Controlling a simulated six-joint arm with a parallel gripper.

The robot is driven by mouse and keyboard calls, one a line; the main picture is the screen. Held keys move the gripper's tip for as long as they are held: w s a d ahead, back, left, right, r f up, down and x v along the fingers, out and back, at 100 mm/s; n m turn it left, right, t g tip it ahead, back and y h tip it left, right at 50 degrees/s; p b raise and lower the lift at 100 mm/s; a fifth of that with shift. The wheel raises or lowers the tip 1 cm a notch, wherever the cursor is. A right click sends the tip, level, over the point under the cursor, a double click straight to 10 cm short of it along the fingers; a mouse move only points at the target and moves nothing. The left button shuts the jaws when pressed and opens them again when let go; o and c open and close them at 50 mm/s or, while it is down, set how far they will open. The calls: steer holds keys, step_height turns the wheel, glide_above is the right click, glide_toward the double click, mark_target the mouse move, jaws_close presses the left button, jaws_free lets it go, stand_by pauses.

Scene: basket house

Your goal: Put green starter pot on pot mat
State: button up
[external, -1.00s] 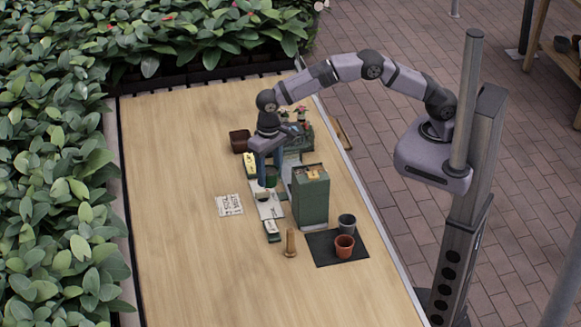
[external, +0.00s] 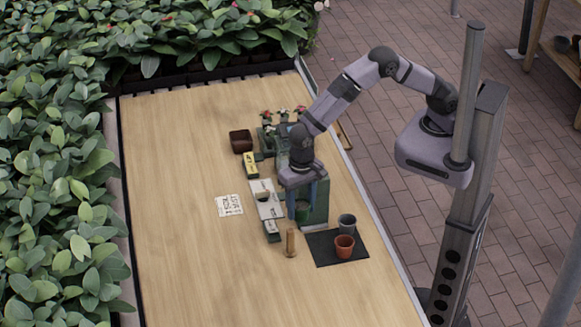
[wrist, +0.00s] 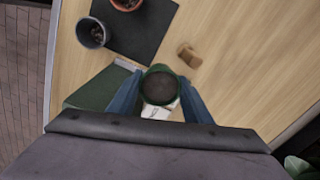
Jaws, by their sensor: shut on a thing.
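My gripper (external: 303,208) is shut on the green starter pot (external: 303,213), with a blue finger on each side of it. In the wrist view the green pot (wrist: 160,86) is upright between the fingers (wrist: 160,92), and its dark inside shows. In the external view the pot is in front of the green box, apart from the mat. The mat (wrist: 140,35) also shows at the top of the wrist view.
A green box (external: 320,203) stands beside my gripper, partly hidden by it. A wooden peg-like tool (external: 291,243) stands left of the mat. The table's left and front are clear.

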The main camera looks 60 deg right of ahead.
steer(key=shift+m, duration=0.3)
steer(key=s+d, duration=0.1)
steer(key=s+d+f, duration=0.1)
steer(key=s, duration=0.1)
steer(key=s+d, duration=0.1)
steer(key=shift+s+f, duration=0.25)
steer(key=shift+f, duration=0.1)
steer(key=shift+f, duration=0.15)
steer(key=shift+f+b, duration=2.65)
steer(key=shift+f, duration=0.7)
steer(key=shift+f, duration=0.2)
steer(key=o, duration=1.6)
steer(key=shift+r, duration=0.1)
